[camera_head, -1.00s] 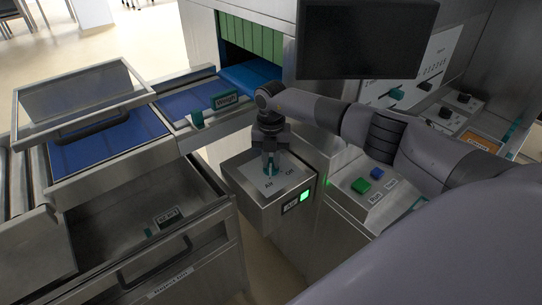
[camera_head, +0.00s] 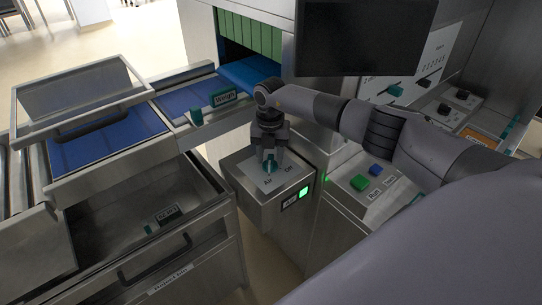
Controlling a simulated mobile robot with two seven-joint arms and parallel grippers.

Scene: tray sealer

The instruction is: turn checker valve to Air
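The checker valve is a small teal knob (camera_head: 270,167) on the sloped top of a steel box (camera_head: 245,170) in the middle of the head view. Its plate has an Air label at the front left and an Off label at the right. My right gripper (camera_head: 271,159) points down over the knob, its fingers spread to either side with the knob between them. The fingers hide part of the knob, so its exact pointing is hard to read. A green lamp (camera_head: 303,192) glows on the box's front. My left gripper is not in view.
A panel with a green button (camera_head: 359,183) and a blue button (camera_head: 376,169) lies right of the box, under my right arm. A dark monitor (camera_head: 365,38) hangs behind. An open steel bin (camera_head: 125,205) stands front left.

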